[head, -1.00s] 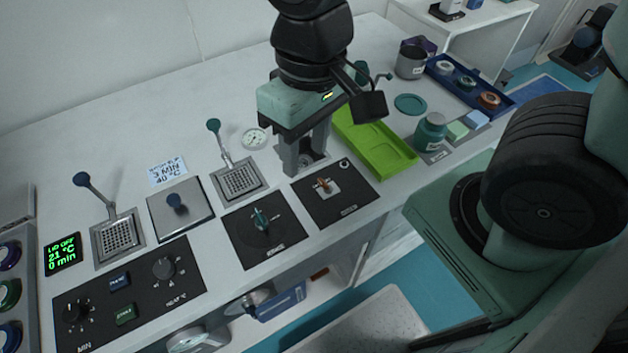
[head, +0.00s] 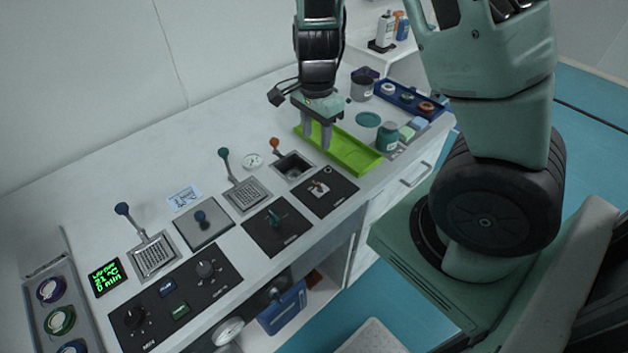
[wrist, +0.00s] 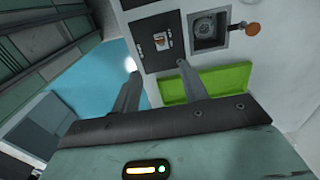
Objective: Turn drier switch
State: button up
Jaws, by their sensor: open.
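A small orange-handled switch (head: 317,186) on a pale plate sits in a black panel (head: 338,200) at the table's front edge; its label is too small to read. It also shows in the wrist view (wrist: 161,41), just beyond my fingertips. I cannot tell from labels which is the drier's. My gripper (head: 316,147) is open and empty, above the left end of the green tray, behind and apart from the switch panel. In the wrist view my gripper (wrist: 158,64) shows both fingers spread.
A square well (head: 293,167) with an orange-knobbed lever stands behind the switch panel. The green tray (head: 358,158) lies to its right, with a teal jar (head: 387,137) beyond. Grilles with upright levers and a dial panel (head: 180,290) are at left. The table's back left is clear.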

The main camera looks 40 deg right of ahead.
aim_at(317, 185)
notch_tip(317, 185, down, 15)
jog(key=shift+r+b, duration=0.1)
jog(key=shift+b, duration=0.6)
grip_shut()
